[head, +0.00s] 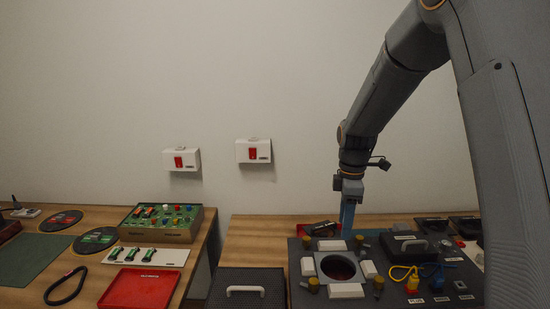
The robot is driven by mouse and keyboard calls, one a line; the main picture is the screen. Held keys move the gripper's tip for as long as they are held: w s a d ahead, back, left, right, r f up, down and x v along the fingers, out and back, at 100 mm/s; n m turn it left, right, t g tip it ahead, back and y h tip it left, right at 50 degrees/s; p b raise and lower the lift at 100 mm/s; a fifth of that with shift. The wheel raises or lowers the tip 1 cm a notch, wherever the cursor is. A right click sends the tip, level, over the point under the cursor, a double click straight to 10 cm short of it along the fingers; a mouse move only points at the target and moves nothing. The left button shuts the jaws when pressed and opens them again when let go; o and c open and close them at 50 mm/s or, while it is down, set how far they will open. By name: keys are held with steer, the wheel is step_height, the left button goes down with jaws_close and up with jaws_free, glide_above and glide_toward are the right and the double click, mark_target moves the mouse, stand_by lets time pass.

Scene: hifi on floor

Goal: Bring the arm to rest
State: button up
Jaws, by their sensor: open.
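My arm (390,80) reaches in from the upper right of the head view and bends down over the right table. My gripper (347,218) points downward with its blue fingers just above or behind the dark panel (300,294) on that table. It is open, and I see nothing held in it. The gap between the fingers is too small to make out. A dark object with a red part (321,229) lies just left of the fingertips; I cannot tell whether they touch.
The dark panel carries white blocks, a round opening (338,268) and yellow and blue cables (405,273). A dark lid with a handle (245,291) lies left of it. The left table holds a red tray (140,288) and a green box (160,224). Two white boxes (253,151) hang on the wall.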

steer(key=s+f+m+b, duration=0.3)
steer(key=s+f+m, duration=0.2)
steer(key=s+m, duration=0.3)
steer(key=s+f+m+b, duration=0.4)
steer(key=s+m, duration=0.4)
steer(key=s, duration=0.6)
steer(key=shift+s+f+t, duration=0.2)
steer(key=shift+f+t, duration=0.1)
steer(key=shift+f, duration=0.3)
steer(key=shift+a, duration=0.1)
